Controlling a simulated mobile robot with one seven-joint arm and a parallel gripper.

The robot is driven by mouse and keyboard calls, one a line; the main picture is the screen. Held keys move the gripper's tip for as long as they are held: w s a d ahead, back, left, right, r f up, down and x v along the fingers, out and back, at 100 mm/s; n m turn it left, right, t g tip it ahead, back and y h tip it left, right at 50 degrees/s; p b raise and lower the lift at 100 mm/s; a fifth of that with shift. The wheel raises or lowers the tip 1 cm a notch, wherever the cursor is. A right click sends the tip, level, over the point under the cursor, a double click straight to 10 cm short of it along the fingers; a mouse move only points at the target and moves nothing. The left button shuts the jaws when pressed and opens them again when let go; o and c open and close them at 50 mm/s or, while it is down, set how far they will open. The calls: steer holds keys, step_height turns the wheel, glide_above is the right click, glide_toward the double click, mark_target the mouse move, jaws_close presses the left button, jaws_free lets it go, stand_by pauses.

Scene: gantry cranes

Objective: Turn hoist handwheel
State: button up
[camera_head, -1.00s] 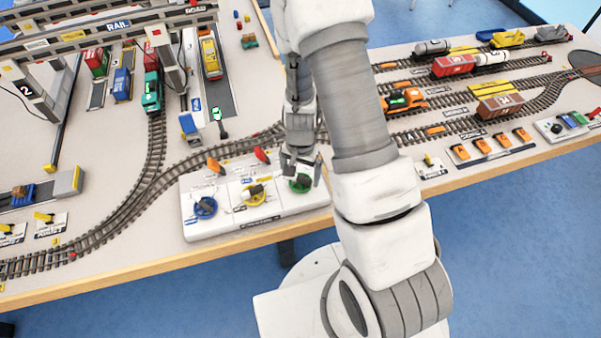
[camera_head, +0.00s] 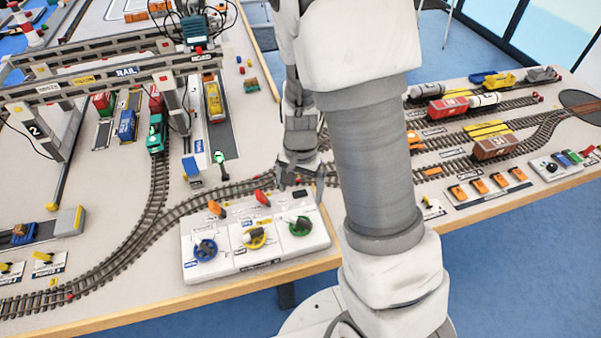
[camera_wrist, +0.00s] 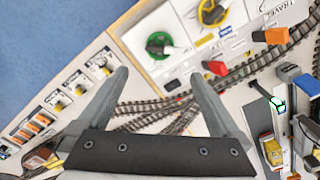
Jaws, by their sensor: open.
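A white control panel (camera_head: 218,264) near the front edge of the table carries three handwheels: blue (camera_head: 205,250), yellow (camera_head: 254,238) and green (camera_head: 300,226). Each has a pale knob or grip on it. I cannot read which one is marked hoist. My gripper (camera_head: 300,182) is open and empty, behind and above the green wheel, not touching it. In the wrist view, my gripper (camera_wrist: 160,75) has its fingers wide apart, with the green wheel (camera_wrist: 159,44) ahead of them. The yellow wheel (camera_wrist: 212,12) is partly cut off at the top, and the blue wheel is out of that view.
Orange (camera_head: 216,208) and red (camera_head: 262,198) levers stand along the panel's far edge. Rail tracks (camera_head: 150,225) curve behind the panel. The crane gantry (camera_head: 120,75) stands at the left. Model wagons (camera_head: 495,147) stand on tracks at the right. My arm hides the middle of the table.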

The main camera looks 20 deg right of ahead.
steer(key=shift+r, duration=2.25)
steer(key=s+r+n+t, duration=0.2)
steer(key=s+r, duration=0.5)
steer(key=r, duration=0.4)
steer(key=s+r+n+t, duration=0.3)
steer(key=s+r+n, duration=0.2)
steer(key=r, duration=0.5)
steer(key=shift+s+r+n+t, duration=0.3)
steer(key=shift+s+r, duration=0.05)
steer(key=shift+s, duration=0.55)
steer(key=shift+a, duration=0.1)
